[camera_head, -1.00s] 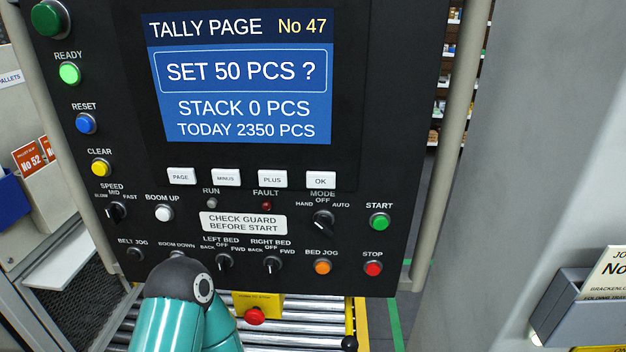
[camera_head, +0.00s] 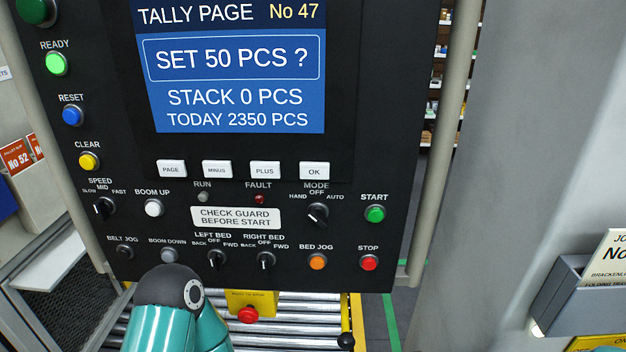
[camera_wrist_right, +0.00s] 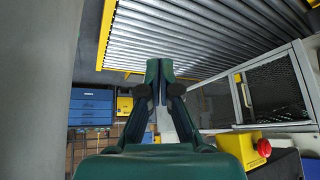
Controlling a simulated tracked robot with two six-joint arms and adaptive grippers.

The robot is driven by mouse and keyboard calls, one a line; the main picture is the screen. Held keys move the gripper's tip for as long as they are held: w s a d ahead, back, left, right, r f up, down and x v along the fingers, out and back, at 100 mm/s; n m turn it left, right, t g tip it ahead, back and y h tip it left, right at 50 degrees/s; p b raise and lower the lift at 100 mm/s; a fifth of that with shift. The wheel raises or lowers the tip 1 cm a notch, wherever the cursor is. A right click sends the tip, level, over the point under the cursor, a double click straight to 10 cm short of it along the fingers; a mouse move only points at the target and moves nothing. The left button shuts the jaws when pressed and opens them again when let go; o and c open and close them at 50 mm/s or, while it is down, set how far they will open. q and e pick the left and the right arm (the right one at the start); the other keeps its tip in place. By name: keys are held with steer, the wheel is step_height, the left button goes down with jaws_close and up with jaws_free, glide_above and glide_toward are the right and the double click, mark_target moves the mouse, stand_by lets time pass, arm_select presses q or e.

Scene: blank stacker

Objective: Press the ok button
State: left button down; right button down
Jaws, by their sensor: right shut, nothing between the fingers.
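The white OK button (camera_head: 314,171) is at the right end of the row of white keys under the screen (camera_head: 236,72) in the head view. The screen reads "TALLY PAGE No 47", "SET 50 PCS ?", "STACK 0 PCS" and "TODAY 2350 PCS". My right gripper (camera_wrist_right: 158,68) shows in the right wrist view with its fingers together and nothing between them. The OK button is not in that view. In the head view a teal arm link of mine stands below the panel, and no gripper shows there.
The PLUS key (camera_head: 265,170) is close to the left of OK. The mode switch (camera_head: 317,214) is just below it, and the START button (camera_head: 375,214) lower right. A roller conveyor (camera_head: 290,335) runs below the panel. A red emergency button (camera_wrist_right: 264,147) shows in the wrist view.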

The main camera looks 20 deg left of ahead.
mark_target(315, 171)
steer(key=w+a+r+n+t+y+b, duration=0.1)
steer(key=a+r+n, duration=0.35)
steer(key=r, duration=0.65)
steer(key=a+r+n+t+y+b, duration=0.1)
steer(key=a+r+n, duration=0.35)
steer(key=r, duration=0.55)
steer(key=s+a+r+n+y, duration=0.1)
steer(key=s+r+n, duration=0.1)
steer(key=r, duration=0.5)
steer(key=s+a+r+n+y, duration=0.1)
steer(key=s+a+r+n, duration=0.1)
steer(key=s+r, duration=0.3)
steer(key=s+a+r+n+t+y, duration=0.1)
steer(key=s+r+n+y, duration=0.1)
steer(key=r, duration=0.8)
steer(key=shift+s+a+n+b, duration=0.2)
steer(key=shift+s+n+b, duration=0.25)
steer(key=shift+s+n, duration=0.5)
steer(key=shift+r, duration=0.1)
steer(key=shift+w+a+p, duration=0.4)
steer(key=shift+w+p, duration=0.05)
steer(key=shift+w, duration=0.95)
steer(key=shift+w+a+p, duration=0.4)
steer(key=shift+w, duration=1.05)
steer(key=shift+w+a+p, duration=0.4)
steer(key=shift+w+p, duration=0.05)
steer(key=shift+w, duration=0.95)
